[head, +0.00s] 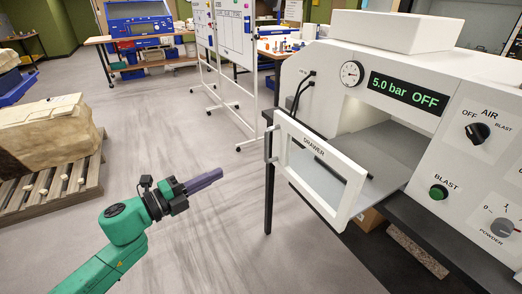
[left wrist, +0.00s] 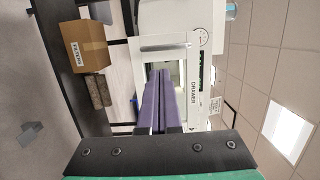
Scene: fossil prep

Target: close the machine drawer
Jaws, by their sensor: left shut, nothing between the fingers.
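The machine drawer (head: 318,150) is pulled out of the white blasting machine (head: 400,65). Its front is a white frame with a clear window, the word DRAWER and a metal handle on its left side. The drawer front also shows in the left wrist view (left wrist: 193,88), sideways beyond my fingertips. My left gripper (head: 220,173) is shut with nothing between its purple fingers. It is left of the drawer front, apart from it, and its fingers point toward it. The fingers also show in the left wrist view (left wrist: 166,72). My right gripper is not in view.
The display (head: 403,92) reads 5.0 bar OFF. A dark table edge (head: 430,235) runs under the machine. A cardboard box (left wrist: 88,45) lies below it. A fossil block (head: 45,135) on a pallet (head: 75,185) stands at left. Floor between is clear.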

